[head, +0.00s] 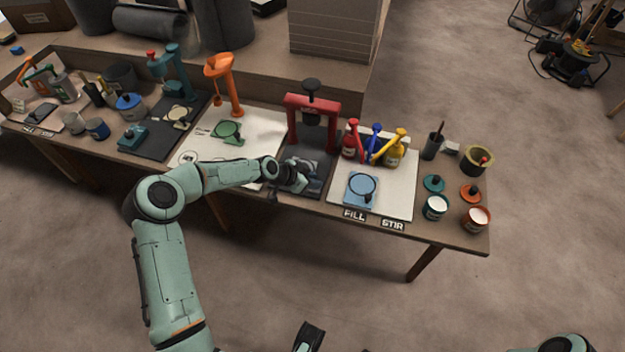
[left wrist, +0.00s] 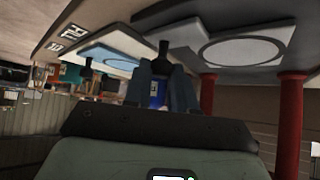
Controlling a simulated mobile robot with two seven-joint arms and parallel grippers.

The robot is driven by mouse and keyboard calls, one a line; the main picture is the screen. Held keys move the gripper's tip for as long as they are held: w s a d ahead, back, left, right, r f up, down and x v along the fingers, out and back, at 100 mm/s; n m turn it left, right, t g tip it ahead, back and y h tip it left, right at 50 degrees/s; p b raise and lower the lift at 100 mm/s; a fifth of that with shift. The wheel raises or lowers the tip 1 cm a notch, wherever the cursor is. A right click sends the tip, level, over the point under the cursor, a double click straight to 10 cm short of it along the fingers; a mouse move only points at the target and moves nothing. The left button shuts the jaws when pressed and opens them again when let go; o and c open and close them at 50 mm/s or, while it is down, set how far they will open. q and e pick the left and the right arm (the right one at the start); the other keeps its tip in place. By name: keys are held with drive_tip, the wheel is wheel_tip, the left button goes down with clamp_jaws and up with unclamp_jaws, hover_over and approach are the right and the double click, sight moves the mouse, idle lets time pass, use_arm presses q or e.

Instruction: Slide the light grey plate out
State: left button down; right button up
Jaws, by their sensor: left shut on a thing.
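The light grey plate (left wrist: 240,51) shows in the left wrist view, with a dark ring outline on its face and the red press posts beside it. A dark knob-ended handle (left wrist: 163,52) sits between my left gripper's fingers (left wrist: 165,82), which are shut on it. In the head view my left gripper (head: 297,180) is at the front of the red press (head: 312,105), over its dark base, and hides most of the plate. A dark tip (head: 309,337) at the bottom edge looks like my right gripper; its jaws are unclear.
Right of the press, a blue plate with a ring (head: 361,188) lies on a pale mat (head: 400,205) near FILL and STIR labels. Red, blue and yellow bottles stand behind it. Open paint cans (head: 435,209) stand further right. An orange stand (head: 222,85) is on the left.

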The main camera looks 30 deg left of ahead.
use_arm(q)
drive_tip(key=shift+s+d, duration=0.1)
drive_tip(key=shift+s, duration=0.25)
drive_tip(key=shift+f, duration=0.1)
use_arm(e)
drive_tip(key=shift+s+d, duration=0.1)
drive_tip(key=shift+s, duration=0.2)
use_arm(q)
drive_tip(key=c, duration=1)
unclamp_jaws()
drive_tip(key=shift+o, duration=0.2)
drive_tip(key=shift+r, duration=0.25)
drive_tip(key=p+v, duration=0.2)
drive_tip(key=v, duration=1.1)
drive_tip(key=shift+s+p, duration=0.15)
drive_tip(key=shift+p, duration=0.2)
use_arm(e)
drive_tip(key=shift+s+r, duration=0.25)
drive_tip(key=shift+r, duration=0.3)
drive_tip(key=shift+s+r, duration=0.25)
drive_tip(key=shift+r, duration=0.25)
